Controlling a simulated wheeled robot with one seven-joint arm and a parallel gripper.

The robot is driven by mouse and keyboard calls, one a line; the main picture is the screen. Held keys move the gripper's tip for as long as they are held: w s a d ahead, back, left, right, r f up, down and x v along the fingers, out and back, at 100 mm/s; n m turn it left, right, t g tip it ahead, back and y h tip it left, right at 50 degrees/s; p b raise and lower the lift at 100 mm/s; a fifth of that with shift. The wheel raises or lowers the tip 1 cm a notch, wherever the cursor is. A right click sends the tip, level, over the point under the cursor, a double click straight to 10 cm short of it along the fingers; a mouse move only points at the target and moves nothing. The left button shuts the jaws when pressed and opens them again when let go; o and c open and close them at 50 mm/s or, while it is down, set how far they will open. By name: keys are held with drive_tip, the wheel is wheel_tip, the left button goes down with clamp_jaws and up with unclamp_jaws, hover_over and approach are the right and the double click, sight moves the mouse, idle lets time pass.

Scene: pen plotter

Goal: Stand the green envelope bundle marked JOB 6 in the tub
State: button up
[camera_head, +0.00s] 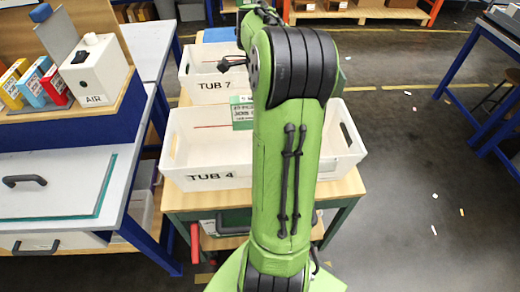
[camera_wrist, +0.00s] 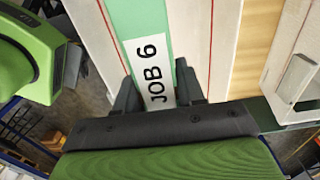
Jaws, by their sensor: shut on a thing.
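The green envelope bundle (camera_wrist: 143,18) has a white label reading JOB 6 in the wrist view. My gripper (camera_wrist: 157,88) is shut on it, with a dark finger on each side. My gripper is hidden behind my arm in the head view.
At left is a bench with a white AIR box (camera_head: 95,72) and several coloured boxes. The floor at right is open, with scattered scraps.

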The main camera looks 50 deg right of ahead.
drive_tip(key=shift+w+d+f+b, duration=0.3)
drive_tip(key=shift+d+f+b, duration=0.15)
drive_tip(key=shift+f, duration=0.2)
drive_tip(key=f+b, duration=0.2)
drive_tip(key=f, duration=0.1)
drive_tip(key=f+b, duration=0.2)
drive_tip(key=shift+s+a+f, duration=0.2)
drive_tip(key=shift+a, duration=0.1)
wheel_tip(320, 180, down, 10)
drive_tip(key=b, duration=0.3)
drive_tip(key=shift+f+b, duration=0.15)
drive_tip(key=shift+b, duration=0.2)
drive_tip(key=shift+f, duration=0.2)
drive_tip(key=o, duration=1.1)
drive_tip(key=shift+o, duration=0.3)
drive_tip(key=shift+r, duration=0.1)
